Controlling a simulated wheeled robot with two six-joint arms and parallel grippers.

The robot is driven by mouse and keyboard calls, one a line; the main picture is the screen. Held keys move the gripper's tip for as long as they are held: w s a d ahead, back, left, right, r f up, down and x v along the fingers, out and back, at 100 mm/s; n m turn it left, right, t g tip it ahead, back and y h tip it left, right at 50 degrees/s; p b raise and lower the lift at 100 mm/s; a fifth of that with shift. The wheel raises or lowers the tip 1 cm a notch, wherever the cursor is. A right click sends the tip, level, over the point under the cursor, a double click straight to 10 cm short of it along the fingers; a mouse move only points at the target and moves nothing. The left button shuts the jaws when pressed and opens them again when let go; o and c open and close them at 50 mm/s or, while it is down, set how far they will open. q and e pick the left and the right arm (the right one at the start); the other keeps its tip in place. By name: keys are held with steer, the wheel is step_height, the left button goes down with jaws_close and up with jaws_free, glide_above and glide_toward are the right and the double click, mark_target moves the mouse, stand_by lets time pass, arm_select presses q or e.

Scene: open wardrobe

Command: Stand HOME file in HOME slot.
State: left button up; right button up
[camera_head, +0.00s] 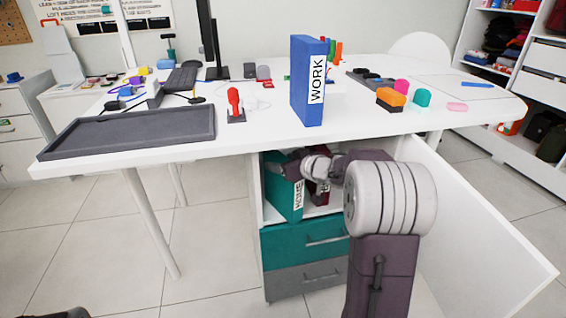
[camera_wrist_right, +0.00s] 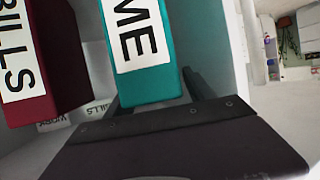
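The teal HOME file (camera_head: 284,190) stands in the open cabinet under the desk, at the left of the compartment. My right gripper (camera_head: 303,164) reaches into the cabinet from the right. In the right wrist view the HOME file (camera_wrist_right: 147,50) lies between its two dark fingers (camera_wrist_right: 155,98), which are close against its sides. The file's far end and the HOME slot marking are hidden. Whether it rests fully on the compartment floor cannot be seen.
The maroon BILLS file (camera_wrist_right: 42,60) stands beside the HOME file. Small BILLS and WORK labels (camera_wrist_right: 97,108) show near the gripper. The blue WORK file (camera_head: 307,82) stands on the white desk (camera_head: 255,138). The open cabinet door (camera_head: 480,215) stands at right.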

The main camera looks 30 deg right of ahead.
steer(key=shift+r, duration=0.2)
steer(key=p+v, duration=0.6)
steer(key=v, duration=0.6)
steer(key=shift+f, duration=0.1)
